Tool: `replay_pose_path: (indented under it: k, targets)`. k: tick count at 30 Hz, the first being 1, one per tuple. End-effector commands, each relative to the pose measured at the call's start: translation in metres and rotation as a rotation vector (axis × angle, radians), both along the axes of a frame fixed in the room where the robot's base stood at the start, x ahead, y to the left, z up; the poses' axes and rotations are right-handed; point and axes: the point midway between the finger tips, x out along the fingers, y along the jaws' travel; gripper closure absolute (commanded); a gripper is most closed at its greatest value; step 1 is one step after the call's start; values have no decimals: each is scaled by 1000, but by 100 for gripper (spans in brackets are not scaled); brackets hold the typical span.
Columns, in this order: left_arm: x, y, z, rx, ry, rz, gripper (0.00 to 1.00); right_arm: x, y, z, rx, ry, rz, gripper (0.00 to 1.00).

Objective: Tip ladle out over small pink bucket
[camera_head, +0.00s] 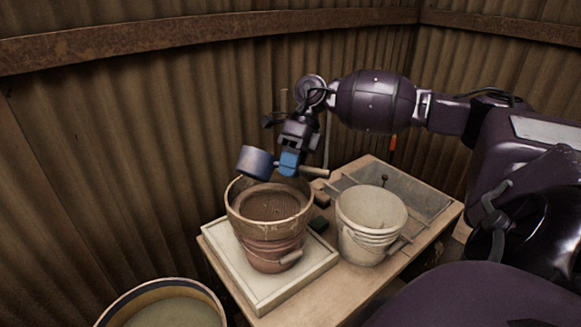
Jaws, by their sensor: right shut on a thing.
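My right gripper (290,160) is shut on the ladle and holds it above the small pink bucket (266,247). The ladle has a blue-grey cup (255,162) to the left of the fingers and a pale handle (315,171) sticking out to the right. The cup hangs over the bucket's back left rim and looks tilted; its inside is not clear to see. The bucket stands upright with brown matter inside. My left gripper is out of view.
The bucket stands in a pale shallow tray (222,246) on a wooden table. A white bucket (366,252) stands to its right, before a grey panel (428,200). A large tub (211,298) is at bottom left. Corrugated walls close in behind.

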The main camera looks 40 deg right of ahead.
Motion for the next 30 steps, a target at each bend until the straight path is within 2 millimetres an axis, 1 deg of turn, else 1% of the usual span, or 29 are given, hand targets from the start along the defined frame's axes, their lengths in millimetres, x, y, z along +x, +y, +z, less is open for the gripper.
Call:
replay_pose_path:
  k: [9,22,24,30]
  targets:
    - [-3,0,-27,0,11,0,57,-2,8,-16,-302,-102,5,100]
    - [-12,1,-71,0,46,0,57,-2,9,-35,-684,-222,4,100]
    - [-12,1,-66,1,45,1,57,-2,8,-23,-702,-233,-1,100]
    - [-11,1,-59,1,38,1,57,-2,7,-5,-746,-246,-1,100]
